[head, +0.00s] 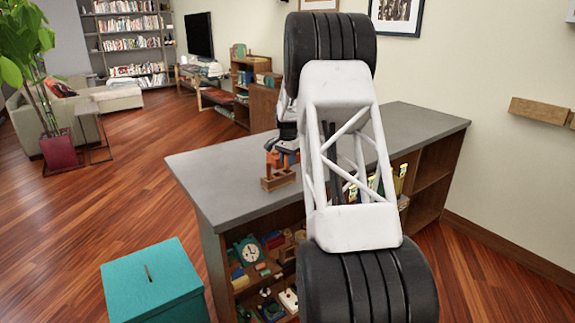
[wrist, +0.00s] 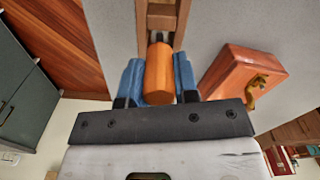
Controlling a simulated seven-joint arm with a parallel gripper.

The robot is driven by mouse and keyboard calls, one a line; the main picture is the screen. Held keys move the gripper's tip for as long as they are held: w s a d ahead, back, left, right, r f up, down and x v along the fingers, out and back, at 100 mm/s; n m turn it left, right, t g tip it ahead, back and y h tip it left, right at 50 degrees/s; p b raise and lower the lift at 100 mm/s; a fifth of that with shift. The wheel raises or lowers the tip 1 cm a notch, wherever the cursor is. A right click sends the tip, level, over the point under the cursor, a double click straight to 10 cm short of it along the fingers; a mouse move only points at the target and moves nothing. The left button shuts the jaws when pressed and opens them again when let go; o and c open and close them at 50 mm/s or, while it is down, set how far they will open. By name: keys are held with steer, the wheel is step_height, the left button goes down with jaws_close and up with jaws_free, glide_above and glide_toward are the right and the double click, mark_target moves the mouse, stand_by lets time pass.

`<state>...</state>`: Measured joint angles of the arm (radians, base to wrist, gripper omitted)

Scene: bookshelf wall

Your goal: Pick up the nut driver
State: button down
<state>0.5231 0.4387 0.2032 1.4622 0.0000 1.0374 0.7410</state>
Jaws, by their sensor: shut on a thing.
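The nut driver (wrist: 159,75), seen by its orange handle, is between the two blue fingers of my gripper (wrist: 158,70) in the wrist view. The fingers are shut on the handle from both sides. A wooden rack (wrist: 155,20) lies just beyond the handle. In the head view the wooden rack (head: 279,181) stands on the grey counter top, with orange pieces above it. My arm hides most of my gripper there, and I cannot tell whether the driver's tip is still in the rack.
A reddish wooden block with a brass hook (wrist: 240,78) is close to the right of my gripper in the wrist view. The grey counter (head: 222,190) has free room around the rack. A teal box (head: 153,281) stands on the floor at front left.

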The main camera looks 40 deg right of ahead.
steer(key=shift+r, duration=0.1)
steer(key=shift+r, duration=0.45)
step_height(320, 180, up, 3)
steer(key=shift+f, duration=0.1)
steer(key=s+a, duration=0.4)
steer(key=s, duration=0.3)
steer(key=s+a+r, duration=0.1)
steer(key=s+a, duration=0.2)
steer(key=s, duration=0.4)
steer(key=shift+a, duration=0.4)
steer(key=shift+w+r, duration=0.1)
steer(key=w+d+r+n, duration=0.1)
steer(key=w+d, duration=0.2)
steer(key=w, duration=0.6)
steer(key=w+d+r+n, duration=0.1)
steer(key=w+d, duration=0.3)
steer(key=w, duration=0.6)
steer(key=w+d+r+n, duration=0.1)
steer(key=w+d, duration=0.3)
steer(key=w, duration=0.6)
steer(key=shift+r, duration=0.4)
